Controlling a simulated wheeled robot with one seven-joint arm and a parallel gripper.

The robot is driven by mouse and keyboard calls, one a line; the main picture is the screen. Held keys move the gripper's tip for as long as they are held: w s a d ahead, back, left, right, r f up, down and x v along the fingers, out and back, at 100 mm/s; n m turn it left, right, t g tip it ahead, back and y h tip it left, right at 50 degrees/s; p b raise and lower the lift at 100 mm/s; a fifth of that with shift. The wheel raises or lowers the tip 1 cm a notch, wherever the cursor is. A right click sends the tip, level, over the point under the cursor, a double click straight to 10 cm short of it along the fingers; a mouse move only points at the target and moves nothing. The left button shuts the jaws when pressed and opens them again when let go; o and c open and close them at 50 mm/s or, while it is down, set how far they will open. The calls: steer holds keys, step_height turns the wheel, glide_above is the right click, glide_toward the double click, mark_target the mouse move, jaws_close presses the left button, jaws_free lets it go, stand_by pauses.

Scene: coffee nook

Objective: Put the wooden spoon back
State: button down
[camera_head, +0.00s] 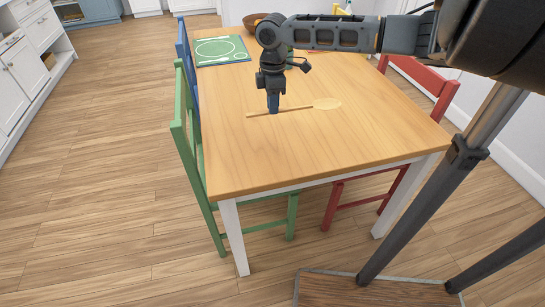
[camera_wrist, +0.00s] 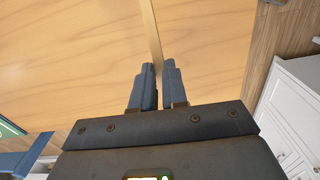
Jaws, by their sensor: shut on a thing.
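The wooden spoon (camera_head: 326,104) is at the middle of the wooden table (camera_head: 330,151), its bowl to the right and its handle reaching left. It is pale and close in colour to the tabletop. My gripper (camera_head: 273,107) points down over the handle and is shut on it. In the wrist view the spoon's handle (camera_wrist: 152,35) runs up from between the two fingertips (camera_wrist: 158,68). I cannot tell whether the spoon touches the table or is just above it.
A green placemat (camera_head: 222,50) with white markings lies at the table's far left. A brown bowl (camera_head: 252,19) stands at the back, partly behind my arm. Green (camera_head: 188,130), blue (camera_head: 184,48) and red (camera_head: 420,75) chairs flank the table. The front tabletop is clear.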

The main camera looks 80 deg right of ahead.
steer(key=p, duration=0.1)
glide_above(250, 161)
steer(key=f, duration=0.6)
steer(key=shift+s+d+f, duration=0.1)
steer(key=shift+d+f, duration=0.1)
steer(key=shift+f, duration=0.2)
steer(key=shift+a+f, duration=0.1)
steer(key=shift+f, duration=0.1)
step_height(250, 161, down, 2)
steer(key=shift+f, duration=0.1)
steer(key=shift+f+p, duration=0.1)
steer(key=shift+p, duration=0.75)
steer(key=shift+f, duration=0.5)
steer(key=c, duration=1.1)
jaws_free()
steer(key=shift+c, duration=0.2)
steer(key=shift+f, duration=0.15)
steer(key=shift+f+b, duration=0.35)
steer(key=shift+b, duration=0.65)
step_height(250, 161, up, 8)
steer(key=shift+w+r, duration=0.2)
